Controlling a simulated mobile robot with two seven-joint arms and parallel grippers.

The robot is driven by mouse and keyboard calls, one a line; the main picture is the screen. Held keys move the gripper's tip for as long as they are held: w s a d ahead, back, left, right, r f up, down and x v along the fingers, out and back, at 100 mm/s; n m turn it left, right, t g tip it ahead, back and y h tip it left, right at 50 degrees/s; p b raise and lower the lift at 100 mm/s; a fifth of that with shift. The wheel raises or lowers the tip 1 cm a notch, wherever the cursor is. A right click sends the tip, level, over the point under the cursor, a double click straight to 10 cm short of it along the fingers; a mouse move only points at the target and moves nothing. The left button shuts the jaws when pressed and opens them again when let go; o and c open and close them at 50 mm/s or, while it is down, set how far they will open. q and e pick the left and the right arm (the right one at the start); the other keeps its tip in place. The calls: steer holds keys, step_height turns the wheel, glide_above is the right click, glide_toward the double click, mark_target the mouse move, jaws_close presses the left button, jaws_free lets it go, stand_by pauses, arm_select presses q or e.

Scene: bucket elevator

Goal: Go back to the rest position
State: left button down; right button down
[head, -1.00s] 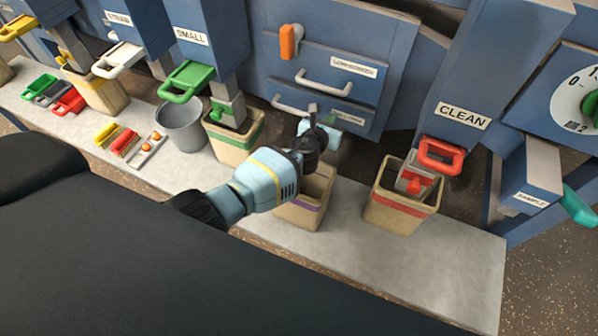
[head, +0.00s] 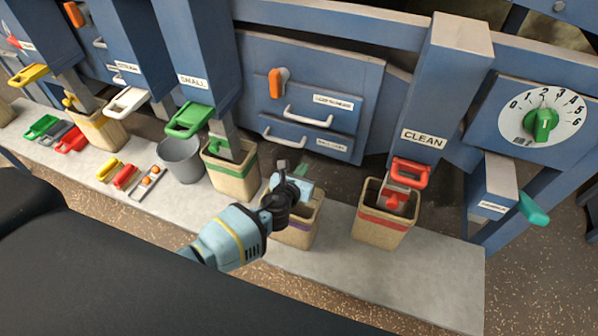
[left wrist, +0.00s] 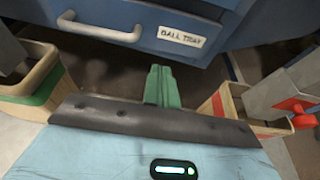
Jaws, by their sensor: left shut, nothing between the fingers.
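My left gripper (head: 301,172) is in the head view, over the bin with the purple band (head: 303,226). Its green fingers are shut with nothing between them; they also show in the left wrist view (left wrist: 161,86), pointing toward the drawer front labelled BALL TRAY (left wrist: 184,32). The gripper is apart from the drawer handles. My right gripper is not in view.
Bins with a green band (head: 230,172) and a red band (head: 384,226) stand on either side on the grey ledge (head: 420,285). A grey bucket (head: 182,160), a red handle (head: 410,171) and a dial (head: 543,120) are nearby. The ledge's right front is clear.

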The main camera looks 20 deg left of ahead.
arm_select(q)
steer(key=shift+s+r, duration=0.1)
steer(key=shift+s, duration=0.65)
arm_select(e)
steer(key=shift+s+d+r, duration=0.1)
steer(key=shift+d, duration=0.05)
